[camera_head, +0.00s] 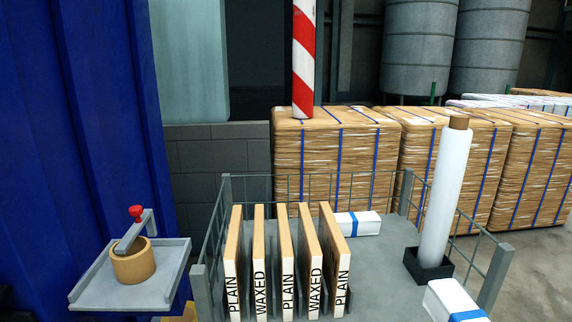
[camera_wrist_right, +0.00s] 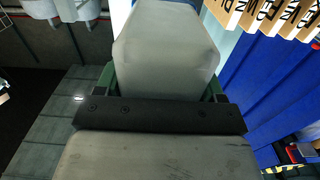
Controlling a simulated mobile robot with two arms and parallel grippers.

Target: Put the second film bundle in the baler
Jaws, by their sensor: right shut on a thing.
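In the right wrist view my right gripper (camera_wrist_right: 160,88) is shut on a white film bundle (camera_wrist_right: 165,45), with a bit of blue at its far end. In the head view a white film bundle (camera_head: 344,224) with a blue band lies on the cart behind the boards. Another white, blue-banded bundle (camera_head: 440,298) shows at the lower right, cut off by the picture edge; I cannot tell whether it is the held one. A blue ribbed metal wall (camera_head: 75,130) stands at the left; I cannot tell whether it belongs to the baler. My left gripper is not in view.
The wire-sided cart (camera_head: 385,245) holds several upright boards (camera_head: 287,265) marked PLAIN or WAXED and a white roll (camera_head: 446,190) on a black base. A small shelf (camera_head: 165,285) carries a tape roll (camera_head: 133,264). Strapped bales (camera_head: 335,155) stand behind.

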